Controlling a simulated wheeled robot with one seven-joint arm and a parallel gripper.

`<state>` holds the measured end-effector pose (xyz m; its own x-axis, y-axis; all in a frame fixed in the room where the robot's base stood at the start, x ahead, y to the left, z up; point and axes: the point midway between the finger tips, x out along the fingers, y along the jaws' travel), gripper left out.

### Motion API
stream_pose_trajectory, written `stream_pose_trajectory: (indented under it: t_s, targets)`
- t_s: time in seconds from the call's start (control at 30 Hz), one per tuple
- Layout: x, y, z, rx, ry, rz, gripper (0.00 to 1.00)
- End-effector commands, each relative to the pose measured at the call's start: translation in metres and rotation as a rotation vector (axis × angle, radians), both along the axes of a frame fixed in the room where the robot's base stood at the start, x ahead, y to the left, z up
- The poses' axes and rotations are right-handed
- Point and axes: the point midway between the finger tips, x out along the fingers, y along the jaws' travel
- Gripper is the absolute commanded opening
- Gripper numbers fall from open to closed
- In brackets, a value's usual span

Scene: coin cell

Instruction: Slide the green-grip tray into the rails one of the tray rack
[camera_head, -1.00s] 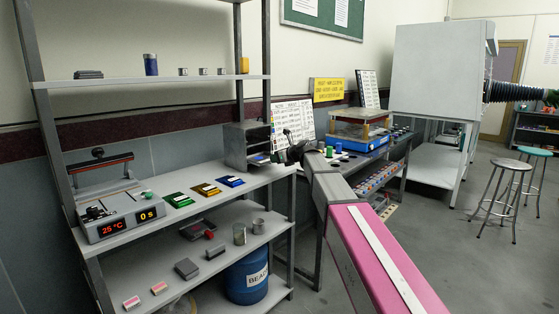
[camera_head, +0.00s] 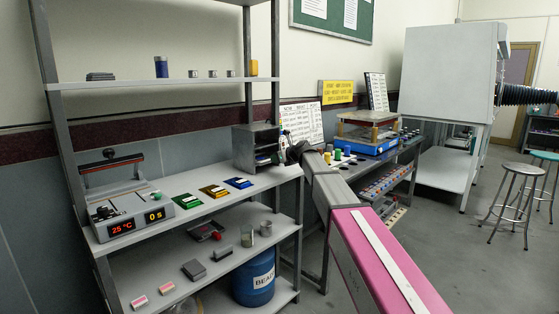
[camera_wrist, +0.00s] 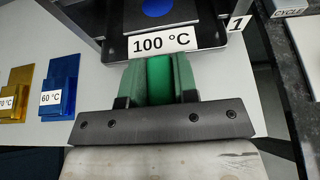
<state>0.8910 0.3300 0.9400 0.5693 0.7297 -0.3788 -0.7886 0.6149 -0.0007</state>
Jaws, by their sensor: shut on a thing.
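My gripper (camera_wrist: 157,94) is shut on the upright green grip (camera_wrist: 158,72) of the tray. The tray (camera_wrist: 117,48) is dark, bears a 100 °C label and has a blue disc on it; it lies ahead of my fingers in the wrist view. The grey tray rack (camera_head: 243,148) stands at the right end of the shelf top, with my gripper (camera_head: 287,155) at its right side. In the wrist view a rack part with a "1" label (camera_wrist: 239,23) is right of the tray. How far the tray is inside the rails cannot be told.
Green (camera_head: 200,201), yellow (camera_head: 214,191) and blue (camera_head: 239,183) plates lie on the shelf left of the rack. A blue device (camera_head: 365,146) stands on the bench to the right.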

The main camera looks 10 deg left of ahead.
Motion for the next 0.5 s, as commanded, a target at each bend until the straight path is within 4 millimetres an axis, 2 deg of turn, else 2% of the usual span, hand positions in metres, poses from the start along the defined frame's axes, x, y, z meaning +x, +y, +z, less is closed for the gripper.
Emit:
stream_pose_trajectory:
  t_s: [0.5]
  targets:
    - [0.018,0.021,0.000,0.001,0.000,0.000,0.00]
